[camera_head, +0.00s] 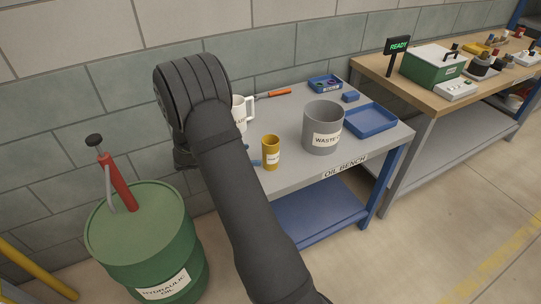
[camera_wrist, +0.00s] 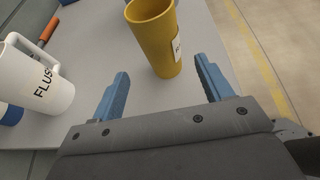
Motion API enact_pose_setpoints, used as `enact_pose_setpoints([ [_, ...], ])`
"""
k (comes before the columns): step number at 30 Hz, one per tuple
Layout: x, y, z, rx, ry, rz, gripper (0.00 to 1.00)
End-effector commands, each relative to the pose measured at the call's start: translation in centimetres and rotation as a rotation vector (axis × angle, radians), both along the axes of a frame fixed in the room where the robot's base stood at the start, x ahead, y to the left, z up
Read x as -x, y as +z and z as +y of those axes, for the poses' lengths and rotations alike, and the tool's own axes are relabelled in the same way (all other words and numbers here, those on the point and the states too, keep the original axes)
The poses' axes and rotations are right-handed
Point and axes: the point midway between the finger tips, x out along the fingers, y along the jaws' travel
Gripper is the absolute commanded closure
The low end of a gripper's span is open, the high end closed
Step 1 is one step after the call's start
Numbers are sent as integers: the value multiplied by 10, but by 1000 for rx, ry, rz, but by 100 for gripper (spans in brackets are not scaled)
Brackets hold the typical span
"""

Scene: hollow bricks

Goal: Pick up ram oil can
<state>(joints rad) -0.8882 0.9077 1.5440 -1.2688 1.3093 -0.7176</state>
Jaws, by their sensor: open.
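A yellow can (camera_head: 271,153) with a small white label stands upright on the grey bench top, near its front left; the label is too small to read. In the wrist view the yellow can (camera_wrist: 154,38) is just ahead of my gripper (camera_wrist: 161,68), in line with the gap between the fingers. The two blue fingers are apart with nothing between them. In the head view my arm hides most of the gripper; a little blue finger (camera_head: 254,162) shows left of the can.
A white jug (camera_wrist: 36,82) marked FLUSH stands left of my gripper in the wrist view. A grey WASTE bin (camera_head: 322,128) stands right of the can, with a blue tray (camera_head: 371,120) beyond. An orange-handled tool (camera_head: 277,92) lies behind. A green drum (camera_head: 140,235) stands left.

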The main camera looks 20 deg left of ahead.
Motion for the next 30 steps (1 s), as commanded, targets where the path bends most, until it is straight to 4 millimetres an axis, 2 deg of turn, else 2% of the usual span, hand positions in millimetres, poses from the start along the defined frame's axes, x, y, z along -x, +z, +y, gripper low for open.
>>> enact_pose_setpoints([
  [1,-8,-5,-9,2,-6,2,28],
  [6,-26,-15,-24,2,-2,1,28],
  [14,-35,-21,-33,0,-2,1,28],
  [24,-64,-39,-62,1,-2,1,28],
  [30,-65,-40,-62,0,0,0,28],
])
